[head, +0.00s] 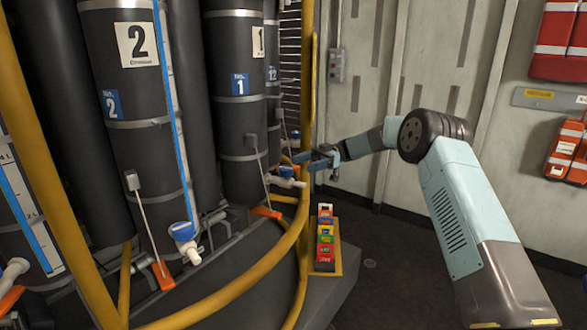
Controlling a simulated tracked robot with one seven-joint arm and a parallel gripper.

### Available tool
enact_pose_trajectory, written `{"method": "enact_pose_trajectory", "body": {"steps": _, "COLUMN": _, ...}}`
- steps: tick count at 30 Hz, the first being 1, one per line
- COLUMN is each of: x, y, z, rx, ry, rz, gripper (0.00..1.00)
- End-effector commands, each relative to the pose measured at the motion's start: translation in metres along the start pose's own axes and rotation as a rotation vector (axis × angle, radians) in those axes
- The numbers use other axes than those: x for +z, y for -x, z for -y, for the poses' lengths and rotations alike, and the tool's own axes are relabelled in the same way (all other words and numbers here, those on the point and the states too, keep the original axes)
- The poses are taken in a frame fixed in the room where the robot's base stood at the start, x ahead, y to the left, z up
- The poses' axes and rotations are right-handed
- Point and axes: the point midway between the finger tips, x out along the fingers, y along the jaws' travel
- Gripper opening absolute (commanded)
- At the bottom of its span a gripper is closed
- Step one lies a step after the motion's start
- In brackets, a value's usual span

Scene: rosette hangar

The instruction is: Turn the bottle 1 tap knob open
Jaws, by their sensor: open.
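Bottle 1 (228,125) is a tall dark cylinder with a blue label marked 1, left of the picture's middle. Its tap (287,182) is a white spout low at its right side, by the yellow rail. The blue tap knob (286,171) sits on top of the spout. My gripper (303,163) is open, just above and right of the knob, with its fingers pointing left. Nothing shows between the fingers. I cannot tell whether they touch the knob.
Bottle 2 (133,160) stands at the left with its own blue-knobbed tap (183,236). A curved yellow rail (275,257) runs around the bottles. A box of coloured blocks (325,240) sits below my gripper. The floor at the right is mostly clear.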

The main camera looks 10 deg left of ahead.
Motion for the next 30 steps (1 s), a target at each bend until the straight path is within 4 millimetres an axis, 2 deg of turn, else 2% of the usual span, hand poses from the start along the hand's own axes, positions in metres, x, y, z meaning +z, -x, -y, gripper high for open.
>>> {"method": "enact_pose_trajectory", "body": {"steps": 3, "x": 0.001, "y": 0.02, "z": 0.0, "rx": 0.001, "ry": 0.001, "rz": 0.0, "gripper": 0.71}}
{"method": "enact_pose_trajectory", "body": {"steps": 9, "x": 0.001, "y": 0.039, "z": -0.001, "rx": 0.0, "ry": 0.0, "rz": 0.001, "gripper": 0.71}}
{"method": "enact_pose_trajectory", "body": {"steps": 23, "x": -0.002, "y": 0.045, "z": 0.0, "rx": 0.011, "ry": 0.005, "rz": 0.004, "gripper": 0.71}}
{"method": "enact_pose_trajectory", "body": {"steps": 26, "x": -0.015, "y": 0.055, "z": -0.001, "rx": 0.072, "ry": 0.034, "rz": 0.019, "gripper": 0.71}}
{"method": "enact_pose_trajectory", "body": {"steps": 30, "x": -0.049, "y": 0.084, "z": -0.003, "rx": 0.255, "ry": 0.117, "rz": 0.073, "gripper": 0.71}}
